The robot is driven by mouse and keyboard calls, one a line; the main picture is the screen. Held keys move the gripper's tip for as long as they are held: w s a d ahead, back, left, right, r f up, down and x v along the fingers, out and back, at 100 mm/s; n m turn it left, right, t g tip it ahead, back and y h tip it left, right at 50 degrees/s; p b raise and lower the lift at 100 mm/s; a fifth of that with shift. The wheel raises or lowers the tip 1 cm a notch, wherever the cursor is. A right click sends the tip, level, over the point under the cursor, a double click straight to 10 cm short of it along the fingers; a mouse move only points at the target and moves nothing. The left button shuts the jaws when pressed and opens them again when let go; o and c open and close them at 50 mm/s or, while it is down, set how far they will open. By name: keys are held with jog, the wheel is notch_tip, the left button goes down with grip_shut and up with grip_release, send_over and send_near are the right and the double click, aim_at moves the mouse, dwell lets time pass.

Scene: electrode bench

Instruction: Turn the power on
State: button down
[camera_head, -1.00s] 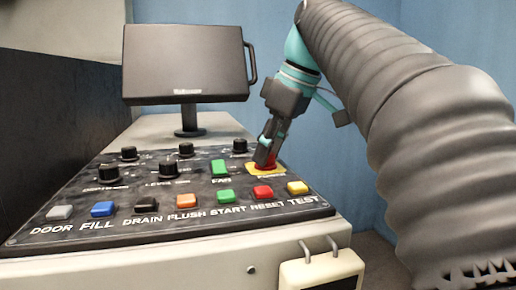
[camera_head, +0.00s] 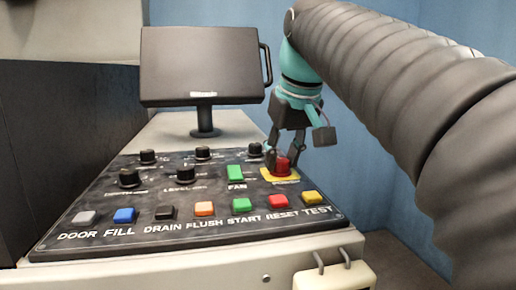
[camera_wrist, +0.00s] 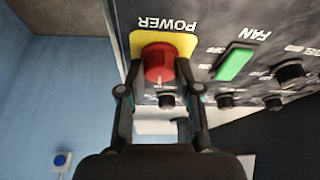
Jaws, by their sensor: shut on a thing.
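The red power knob (camera_head: 283,167) stands on a yellow plate (camera_head: 292,179) at the right back of the dark control panel. In the wrist view the red knob (camera_wrist: 158,62) sits between my two fingers, below the word POWER on the panel. My gripper (camera_head: 286,160) comes down from above and is shut on the knob, one finger on each side. The same gripper (camera_wrist: 157,70) fills the lower middle of the wrist view. A small pale mark shows on the knob's edge.
A green FAN switch (camera_head: 236,173) lies just left of the knob. Several black dials (camera_head: 185,175) and a front row of coloured buttons (camera_head: 204,209) cover the panel. A monitor (camera_head: 204,65) stands behind. A blue wall (camera_head: 370,190) is at the right.

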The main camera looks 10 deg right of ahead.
jog(key=m+h+p, duration=0.1)
jog(key=m, duration=0.3)
jog(key=shift+a+m+h+p, duration=0.2)
jog(key=shift+m+h+p, duration=0.1)
jog(key=shift+h+p, duration=0.1)
jog(key=shift+a+m+g+h+p, duration=0.1)
jog(key=shift+m+g+h+p, duration=0.5)
jog(key=shift+m, duration=1.4)
jog(key=shift+f, duration=0.1)
jog(key=c, duration=0.8)
grip_release()
jog(key=v, duration=1.2)
jog(key=shift+a, duration=0.2)
